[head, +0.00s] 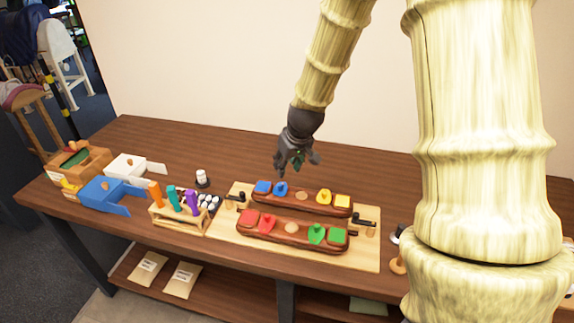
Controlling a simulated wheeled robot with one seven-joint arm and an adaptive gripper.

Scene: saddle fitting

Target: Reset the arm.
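My gripper (297,166) hangs from my arm above the back of the wooden table (370,154). It is over the far side of the two brown saddle-like blocks, apart from them. Its dark fingers look spread apart. A small dark green patch shows between them, too small to identify. The far brown block (318,205) carries blue pieces at its left and yellow pieces at its right. The near brown block (270,233) carries red pieces at its left and green pieces at its right. Both lie on a pale wooden board (300,257).
Left of the board stand a rack (180,220) with orange, teal and purple handles, a tray of several white pieces (208,201), and a small white jar (201,177). Blue (105,197), white (128,167) and wooden (92,160) boxes stand farther left. Black clamps (364,221) flank the blocks.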

